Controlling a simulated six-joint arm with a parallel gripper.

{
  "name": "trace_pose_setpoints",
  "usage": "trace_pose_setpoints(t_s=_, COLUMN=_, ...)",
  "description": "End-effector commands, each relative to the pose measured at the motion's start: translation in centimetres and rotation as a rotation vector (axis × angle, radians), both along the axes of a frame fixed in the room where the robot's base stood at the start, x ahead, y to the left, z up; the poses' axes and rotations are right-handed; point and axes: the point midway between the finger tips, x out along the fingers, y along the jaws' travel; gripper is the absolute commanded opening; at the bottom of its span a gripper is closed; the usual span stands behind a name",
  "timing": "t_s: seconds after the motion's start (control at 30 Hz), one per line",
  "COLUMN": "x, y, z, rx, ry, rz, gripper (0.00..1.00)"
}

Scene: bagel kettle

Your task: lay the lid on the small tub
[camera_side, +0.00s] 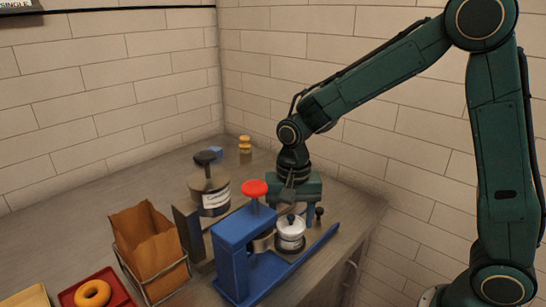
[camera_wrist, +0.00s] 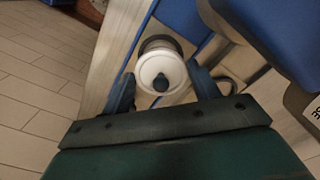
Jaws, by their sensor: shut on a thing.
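The white lid (camera_wrist: 150,65) with a dark knob (camera_wrist: 160,83) lies between the two fingers of my gripper (camera_wrist: 161,76) in the wrist view. My gripper (camera_side: 297,208) is shut on the lid. In the side view the lid (camera_side: 290,226) shows as the white top with a dark knob, just below my gripper. The small tub (camera_side: 290,243) is a pale round tub directly under it. Whether the lid touches the tub's rim all round or hovers slightly above it I cannot tell.
A blue press (camera_side: 232,262) with a red knob (camera_side: 254,187) stands close to the left of the tub. A paper bag in a wire rack (camera_side: 150,245) and a red tray with a bagel (camera_side: 92,293) are at the left.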

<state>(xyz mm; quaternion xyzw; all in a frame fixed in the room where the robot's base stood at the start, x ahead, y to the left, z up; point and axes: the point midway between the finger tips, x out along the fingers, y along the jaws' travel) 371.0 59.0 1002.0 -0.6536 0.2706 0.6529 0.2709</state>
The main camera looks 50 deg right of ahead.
Motion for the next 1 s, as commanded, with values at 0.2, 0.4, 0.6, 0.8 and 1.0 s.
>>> trace_pose_setpoints(t_s=0.2, x=0.0, y=0.0, z=-0.02, rx=0.0, ry=0.0, rz=0.0, gripper=0.4)
trace_pose_setpoints(t_s=0.4, x=0.0, y=0.0, z=-0.19, rx=0.0, ry=0.0, rz=0.0, gripper=0.4)
trace_pose_setpoints(t_s=0.6, x=0.0, y=0.0, z=-0.31, rx=0.0, ry=0.0, rz=0.0, gripper=0.4)
trace_pose_setpoints(t_s=0.8, x=-0.01, y=0.01, z=-0.3, rx=0.0, ry=0.0, rz=0.0, gripper=0.4)
trace_pose_setpoints(t_s=1.0, x=0.0, y=0.0, z=-0.3, rx=0.0, ry=0.0, rz=0.0, gripper=0.76)
